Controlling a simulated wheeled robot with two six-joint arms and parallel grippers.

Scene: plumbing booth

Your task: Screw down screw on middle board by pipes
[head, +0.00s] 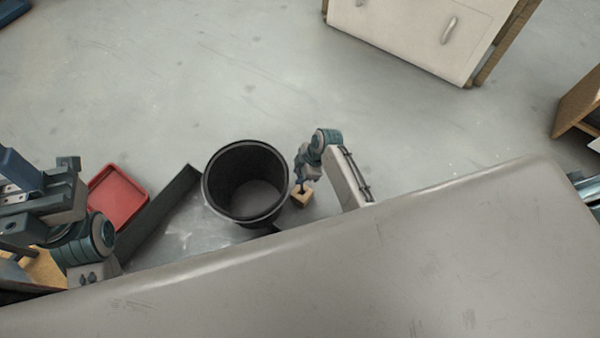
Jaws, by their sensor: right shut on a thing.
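My right gripper (304,184) is near the middle of the head view, small and far below. It is shut on a small tan block-like thing (301,197), just right of a black bucket. I cannot tell exactly what this thing is. The left arm comes in at the left edge, and its gripper (40,190) is partly cut off, so its jaws are unclear. I cannot make out a screw, a middle board or pipes in this view.
The open black bucket (246,182) looks empty. Left of it lie a dark long beam (160,215) and a red tray (118,198). A tan wooden surface (40,266) shows under the left arm. A white cabinet (420,35) stands at the back. The grey floor (200,80) between is clear.

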